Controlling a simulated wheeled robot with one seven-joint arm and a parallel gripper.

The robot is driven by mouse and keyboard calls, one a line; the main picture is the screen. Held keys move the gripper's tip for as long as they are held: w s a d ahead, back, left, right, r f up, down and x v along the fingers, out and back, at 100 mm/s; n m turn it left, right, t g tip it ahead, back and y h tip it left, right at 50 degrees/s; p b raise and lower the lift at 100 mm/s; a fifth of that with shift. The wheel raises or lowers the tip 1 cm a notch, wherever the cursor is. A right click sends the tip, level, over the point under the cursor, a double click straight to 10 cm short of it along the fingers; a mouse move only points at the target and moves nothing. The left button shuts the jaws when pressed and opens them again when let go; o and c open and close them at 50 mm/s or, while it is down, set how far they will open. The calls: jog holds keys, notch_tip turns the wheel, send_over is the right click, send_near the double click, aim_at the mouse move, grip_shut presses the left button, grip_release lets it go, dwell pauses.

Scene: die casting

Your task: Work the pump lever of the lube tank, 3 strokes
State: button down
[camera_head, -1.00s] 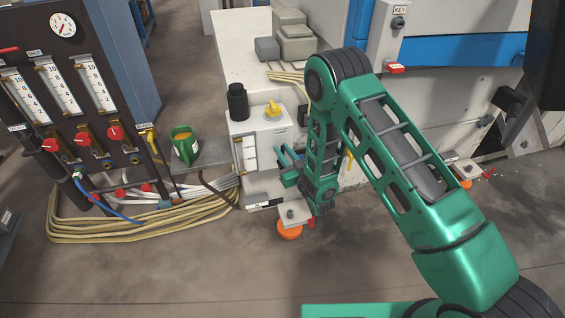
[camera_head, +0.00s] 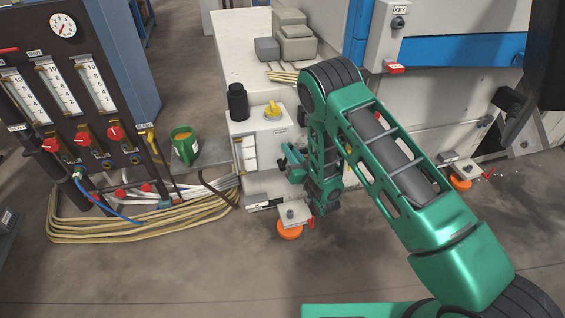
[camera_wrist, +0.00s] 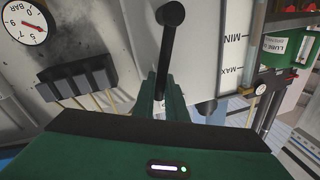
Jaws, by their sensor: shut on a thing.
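The lube tank (camera_head: 258,128) is a white box with a yellow cap and a black filler on top and a level gauge on its front. In the wrist view the tank's gauge (camera_wrist: 235,50) with MIN and MAX marks is to the right of the lever. The pump lever (camera_wrist: 165,50) is a black rod with a round end at the top of the wrist view. My gripper (camera_wrist: 163,90) is shut on the lever's lower part in that view; the fingers hide the grip. In the head view my gripper (camera_head: 290,163) is at the tank's right side, and the lever is mostly hidden.
A green can (camera_head: 185,145) stands left of the tank. A flow-meter panel (camera_head: 75,100) with red knobs and bundled hoses (camera_head: 130,230) are farther left. An orange machine foot (camera_head: 290,232) is below my gripper. A pressure dial (camera_wrist: 24,22) is at the wrist view's upper left.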

jog(key=shift+w+d+f+m, duration=0.1)
jog(key=shift+d+f+m, duration=0.25)
jog(key=shift+d+m, duration=0.35)
jog(key=shift+a, duration=0.1)
jog(key=d+f+m, duration=0.1)
jog(key=m, duration=0.1)
jog(key=d+m, duration=0.1)
jog(key=m, duration=0.1)
jog(key=d+f+m+t+h, duration=0.1)
jog(key=shift+w+f+m, duration=0.3)
jog(key=shift+w+m, duration=0.1)
jog(key=a+n, duration=0.1)
jog(key=n, duration=0.1)
jog(key=a+r+n, duration=0.1)
jog(key=n, duration=0.1)
jog(key=s+a+r+n+g, duration=0.1)
jog(key=shift+a+r+n+y, duration=0.1)
jog(key=shift+r+n+y, duration=0.2)
jog(key=shift+n, duration=0.1)
jog(key=shift+a, duration=0.1)
